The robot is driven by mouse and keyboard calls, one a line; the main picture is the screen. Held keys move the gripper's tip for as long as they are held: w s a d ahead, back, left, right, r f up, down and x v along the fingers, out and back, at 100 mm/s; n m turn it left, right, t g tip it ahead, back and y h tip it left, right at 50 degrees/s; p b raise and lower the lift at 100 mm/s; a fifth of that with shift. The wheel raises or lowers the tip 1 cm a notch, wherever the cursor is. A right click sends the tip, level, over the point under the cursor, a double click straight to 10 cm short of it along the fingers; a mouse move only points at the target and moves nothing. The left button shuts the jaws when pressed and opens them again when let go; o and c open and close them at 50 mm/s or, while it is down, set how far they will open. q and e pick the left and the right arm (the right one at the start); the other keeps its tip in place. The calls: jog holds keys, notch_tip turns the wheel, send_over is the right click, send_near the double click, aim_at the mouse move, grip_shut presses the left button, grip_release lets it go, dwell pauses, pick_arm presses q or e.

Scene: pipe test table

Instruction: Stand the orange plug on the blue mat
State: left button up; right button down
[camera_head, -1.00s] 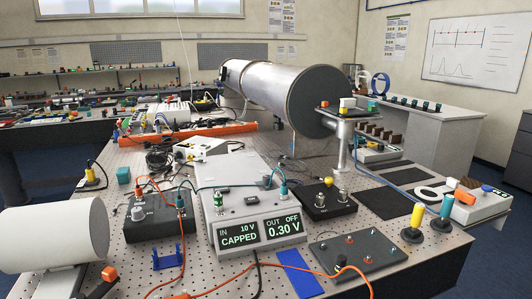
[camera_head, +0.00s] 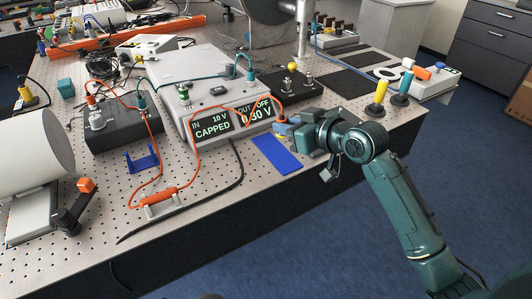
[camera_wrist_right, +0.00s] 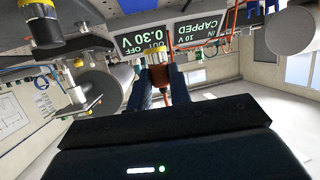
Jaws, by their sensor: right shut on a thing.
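The orange plug (camera_head: 281,119) is in the fingers of my right gripper (camera_head: 289,127), in front of the meter's display. In the right wrist view the plug (camera_wrist_right: 160,75) sits between the two dark fingers (camera_wrist_right: 158,88), with its orange end toward me. An orange cable runs from it across the display. The blue mat (camera_head: 277,155) lies flat and bare on the table, just below and in front of the gripper. The plug is apart from the mat. My left gripper is not in view.
The grey meter (camera_head: 205,92) stands right behind the plug, reading CAPPED and 0.30 V. A black box with a yellow knob (camera_head: 286,88) is behind the gripper. A blue bracket (camera_head: 142,158) and an orange cable piece (camera_head: 153,194) lie left.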

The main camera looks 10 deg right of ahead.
aim_at(284, 118)
jog(key=w+r, duration=0.2)
jog(key=shift+a+r+n+y, duration=0.15)
jog(key=shift+r+n+y, duration=0.15)
jog(key=shift+n+y, duration=0.1)
jog(key=shift+w+g, duration=0.15)
jog(key=shift+g, duration=0.15)
notch_tip(284, 118, down, 5)
jog(key=shift+f, duration=0.1)
notch_tip(284, 118, down, 4)
jog(key=shift+f, duration=0.15)
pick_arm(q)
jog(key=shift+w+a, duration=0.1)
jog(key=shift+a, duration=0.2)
pick_arm(e)
jog(key=shift+f, duration=0.15)
jog(key=c, duration=1.3)
grip_release()
